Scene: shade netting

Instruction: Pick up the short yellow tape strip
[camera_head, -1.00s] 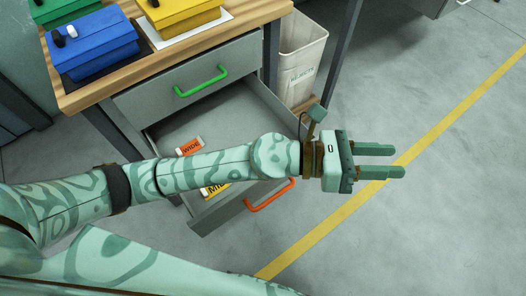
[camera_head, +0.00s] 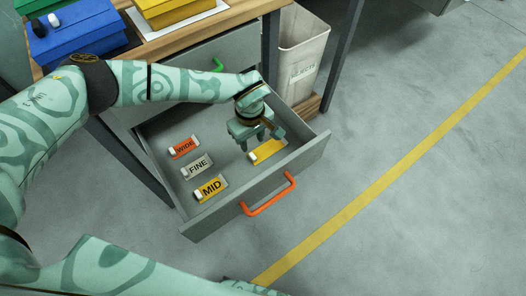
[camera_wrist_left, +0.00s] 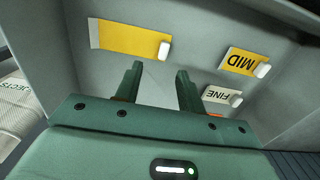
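A short plain yellow strip (camera_head: 268,151) lies flat on the floor of the open drawer (camera_head: 210,229), near its front right corner. In the left wrist view the strip (camera_wrist_left: 126,38) has a pale left end and a white tab at its right end. My left gripper (camera_head: 261,141) is above the strip, hiding part of it in the head view. Its two fingers (camera_wrist_left: 159,70) are apart with nothing between them, and the strip lies beyond the fingertips. My right gripper is not in view.
Tags WIDE (camera_head: 184,147), FINE (camera_head: 197,166) and MID (camera_head: 210,189) lie left in the drawer. The drawer has raised walls and an orange handle (camera_head: 270,197). A white REJECTS bin (camera_head: 303,52) stands right of the bench. A long yellow line (camera_head: 400,172) crosses the floor.

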